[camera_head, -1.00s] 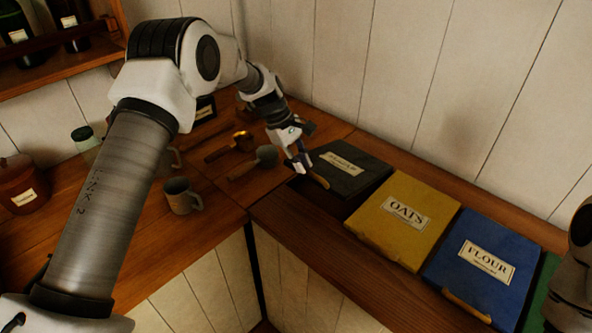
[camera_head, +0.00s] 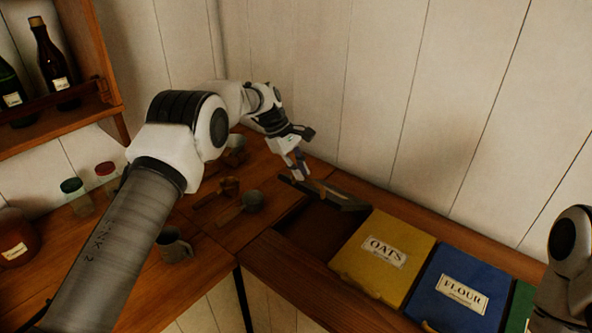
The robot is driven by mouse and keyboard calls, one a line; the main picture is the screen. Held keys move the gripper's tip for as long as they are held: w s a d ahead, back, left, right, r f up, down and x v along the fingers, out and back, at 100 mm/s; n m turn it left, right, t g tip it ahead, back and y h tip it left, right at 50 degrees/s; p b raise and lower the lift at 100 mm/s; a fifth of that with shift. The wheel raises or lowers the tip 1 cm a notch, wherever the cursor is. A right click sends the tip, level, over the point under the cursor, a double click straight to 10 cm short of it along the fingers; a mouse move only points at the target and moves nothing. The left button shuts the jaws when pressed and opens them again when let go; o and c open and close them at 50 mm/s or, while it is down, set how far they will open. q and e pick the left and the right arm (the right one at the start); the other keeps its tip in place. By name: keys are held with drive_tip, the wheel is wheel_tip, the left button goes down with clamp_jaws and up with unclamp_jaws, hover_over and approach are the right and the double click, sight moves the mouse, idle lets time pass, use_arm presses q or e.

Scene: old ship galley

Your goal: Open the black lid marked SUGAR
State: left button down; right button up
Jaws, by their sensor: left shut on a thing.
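The black lid (camera_head: 341,196) stands raised and tilted up at its front edge, at the left end of the row of bin lids.
The yellow OATS lid (camera_head: 384,255) and blue FLOUR lid (camera_head: 460,290) lie closed to the right. A bottle shelf (camera_head: 70,118) is at upper left. The plank wall is close behind the lid.

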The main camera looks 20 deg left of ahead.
use_arm(q)
drive_tip(key=shift+d+f, duration=0.1)
drive_tip(key=shift+f, duration=0.2)
drive_tip(key=c, duration=1.2)
unclamp_jaws()
drive_tip(key=shift+w+f, duration=0.1)
drive_tip(key=shift+w, duration=0.05)
drive_tip(key=shift+w+d+f, duration=0.25)
drive_tip(key=shift+w, duration=0.35)
drive_tip(key=shift+a+r, duration=0.15)
drive_tip(key=shift+r, duration=0.05)
drive_tip(key=v, duration=1.1)
drive_tip(key=shift+a+r, duration=0.2)
drive_tip(key=shift+r, duration=0.05)
